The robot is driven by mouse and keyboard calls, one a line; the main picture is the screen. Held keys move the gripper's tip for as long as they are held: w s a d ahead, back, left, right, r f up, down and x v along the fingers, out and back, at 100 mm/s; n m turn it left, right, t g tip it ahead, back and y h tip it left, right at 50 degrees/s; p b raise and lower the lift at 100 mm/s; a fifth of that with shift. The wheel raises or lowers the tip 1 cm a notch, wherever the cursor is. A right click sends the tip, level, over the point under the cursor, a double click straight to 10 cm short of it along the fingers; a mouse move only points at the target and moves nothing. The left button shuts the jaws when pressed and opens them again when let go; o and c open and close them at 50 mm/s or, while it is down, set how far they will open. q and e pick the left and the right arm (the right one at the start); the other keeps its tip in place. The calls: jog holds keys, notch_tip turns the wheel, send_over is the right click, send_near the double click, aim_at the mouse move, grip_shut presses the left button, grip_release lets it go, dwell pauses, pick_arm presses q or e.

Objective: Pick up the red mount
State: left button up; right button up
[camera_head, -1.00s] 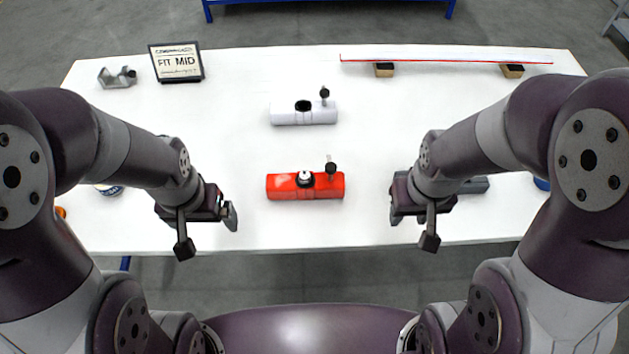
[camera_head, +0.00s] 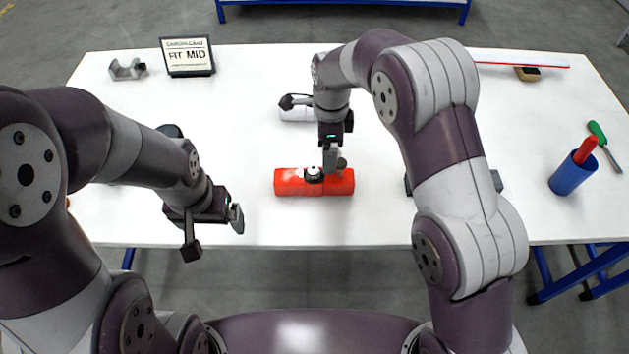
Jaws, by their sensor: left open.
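The red mount (camera_head: 288,183) is a red block lying on the white table in front of me, with a round black and white fitting on top and a dark knob at its upper right. My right gripper (camera_head: 331,168) reaches down from above, its fingers at the knob end of the mount. They partly cover the knob, and I cannot tell whether they touch or grip it. My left gripper (camera_head: 238,218) is open and empty, left of the mount near the table's front edge.
A white mount (camera_head: 297,114) lies behind, partly hidden by my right arm. A sign (camera_head: 188,57) and grey bracket (camera_head: 127,69) stand at the back left. A blue cup (camera_head: 571,176) with a red item stands at the right, near a green-handled tool (camera_head: 599,137).

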send_over(330, 176)
jog(key=f, duration=0.3)
jog(key=f+p, duration=0.1)
jog(key=f, duration=0.1)
jog(key=shift+a+f, duration=0.1)
jog(key=shift+a, duration=0.25)
jog(key=shift+d+f, duration=0.1)
jog(key=shift+f, duration=0.25)
jog(key=f, duration=0.1)
jog(key=f+p, duration=0.1)
jog(key=f, duration=0.1)
jog(key=f+p, duration=0.1)
jog(key=shift+d+f, duration=0.15)
jog(key=shift+d, duration=0.15)
jog(key=shift+w+f, duration=0.1)
jog(key=shift+f, duration=0.25)
jog(key=c, duration=1.2)
